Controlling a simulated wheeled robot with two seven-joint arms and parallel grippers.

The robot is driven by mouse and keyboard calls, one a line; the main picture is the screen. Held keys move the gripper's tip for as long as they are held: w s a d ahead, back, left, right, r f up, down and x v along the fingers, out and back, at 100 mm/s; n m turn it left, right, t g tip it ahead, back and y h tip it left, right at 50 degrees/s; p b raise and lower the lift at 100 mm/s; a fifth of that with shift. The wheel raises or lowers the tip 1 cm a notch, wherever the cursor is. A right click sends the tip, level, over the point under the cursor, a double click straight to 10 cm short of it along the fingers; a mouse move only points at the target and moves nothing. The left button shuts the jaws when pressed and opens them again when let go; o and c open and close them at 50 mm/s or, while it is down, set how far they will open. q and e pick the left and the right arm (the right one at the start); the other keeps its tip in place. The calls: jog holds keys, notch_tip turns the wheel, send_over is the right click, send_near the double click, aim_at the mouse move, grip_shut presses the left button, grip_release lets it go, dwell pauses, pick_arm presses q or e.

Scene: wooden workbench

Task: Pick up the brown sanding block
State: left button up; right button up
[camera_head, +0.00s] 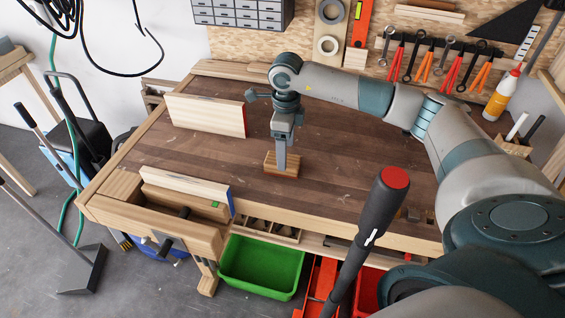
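The brown sanding block (293,170) lies on the wooden workbench top, near the middle of the head view. My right gripper (281,163) points straight down at it, and its fingers overlap the block. The fingers line up one behind the other, so I cannot tell whether they are closed on the block or only around it. The block appears to rest on the bench. My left gripper is not in view.
A white-faced board (205,115) stands on the bench at the back left. Another board (186,188) is at the front vise. A black handle with a red end (378,211) rises in front. A glue bottle (501,96) stands at right. A green bin (262,265) sits below the front edge.

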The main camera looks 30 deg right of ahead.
jog(key=f+p, duration=0.1)
jog(key=f, duration=0.1)
jog(key=f+p, duration=0.1)
jog(key=shift+w+a+f, duration=0.15)
jog(key=shift+a+f, duration=0.2)
jog(key=shift+a, duration=0.05)
jog(key=shift+f, duration=0.35)
jog(key=c, duration=1.2)
jog(key=shift+r, duration=0.15)
